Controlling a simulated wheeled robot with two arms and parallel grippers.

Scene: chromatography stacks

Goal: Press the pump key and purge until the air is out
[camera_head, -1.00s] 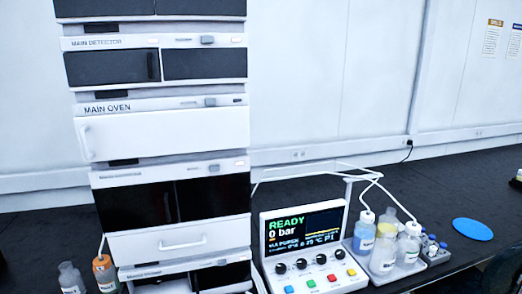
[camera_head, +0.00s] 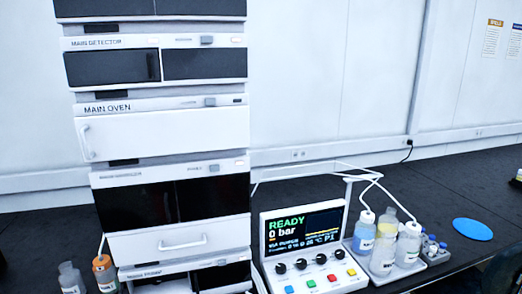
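The control panel (camera_head: 304,247) stands right of the instrument stack, on the dark bench. Its screen (camera_head: 304,227) reads READY and 0 bar; the smaller text is hard to read. Below the screen are a row of black knobs (camera_head: 300,265) and several coloured keys, among them a green key (camera_head: 311,284), a red key (camera_head: 332,278) and a yellow key (camera_head: 351,272). I cannot read which key is the pump key. The main stack (camera_head: 165,130) has modules labelled MAIN DETECTOR and MAIN OVEN. Neither of my grippers shows in the head view.
Several capped bottles (camera_head: 383,247) with white tubing stand in a tray right of the panel, beside small blue-capped vials (camera_head: 432,246). A blue disc (camera_head: 472,229) lies farther right on the bench (camera_head: 450,195). Two bottles, one orange-capped (camera_head: 104,272), stand left of the stack.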

